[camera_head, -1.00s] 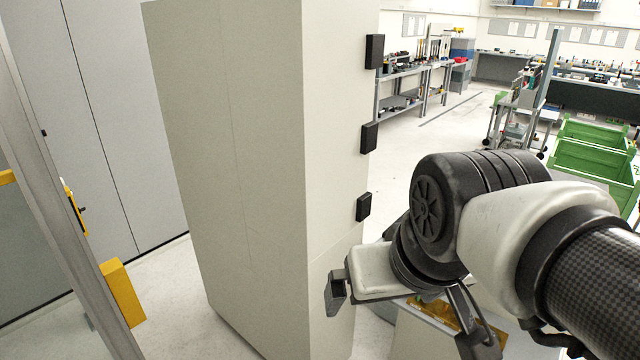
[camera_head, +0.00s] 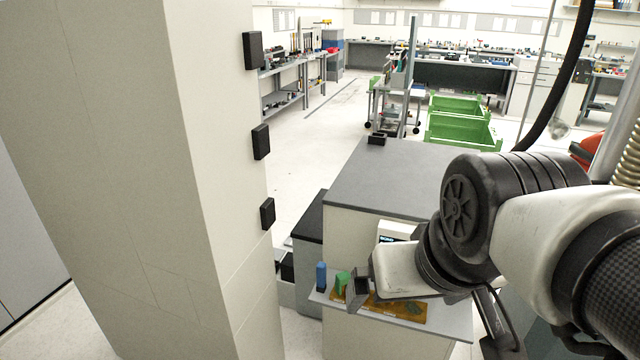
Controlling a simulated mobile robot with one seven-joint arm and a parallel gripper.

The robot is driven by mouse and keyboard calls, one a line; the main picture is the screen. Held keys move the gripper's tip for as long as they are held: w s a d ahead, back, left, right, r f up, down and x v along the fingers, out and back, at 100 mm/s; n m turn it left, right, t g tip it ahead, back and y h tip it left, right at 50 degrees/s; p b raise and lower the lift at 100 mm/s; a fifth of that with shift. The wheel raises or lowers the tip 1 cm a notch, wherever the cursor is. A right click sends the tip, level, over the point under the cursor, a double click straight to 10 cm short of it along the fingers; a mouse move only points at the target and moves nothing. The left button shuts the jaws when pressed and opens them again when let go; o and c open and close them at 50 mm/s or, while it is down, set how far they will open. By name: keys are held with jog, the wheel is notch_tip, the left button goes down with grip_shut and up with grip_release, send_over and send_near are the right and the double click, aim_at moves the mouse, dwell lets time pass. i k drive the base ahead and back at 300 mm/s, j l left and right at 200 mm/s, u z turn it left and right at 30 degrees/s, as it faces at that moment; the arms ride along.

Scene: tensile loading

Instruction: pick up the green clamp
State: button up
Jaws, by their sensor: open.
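A small green clamp (camera_head: 342,282) stands on a light grey shelf-like surface (camera_head: 455,318), between a blue block and the dark end part of my gripper. A blue clamp-like block (camera_head: 321,275) stands just left of it. The wrist hides part of the surface, and I cannot tell the gap in depth between gripper and clamp.
An orange-brown mat (camera_head: 412,310) lies on the same surface. A tall beige cabinet (camera_head: 215,180) with black handles fills the left. A grey-topped bench (camera_head: 385,180) stands behind. Green crates (camera_head: 460,130) and a trolley are farther back. Open floor (camera_head: 300,145) lies between.

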aim_at(342, 279)
jog(key=i+l+u, duration=0.2)
jog(key=i+l, duration=0.15)
jog(key=i, duration=0.35)
jog(key=i+j+z, duration=0.4)
jog(key=k+j, duration=0.1)
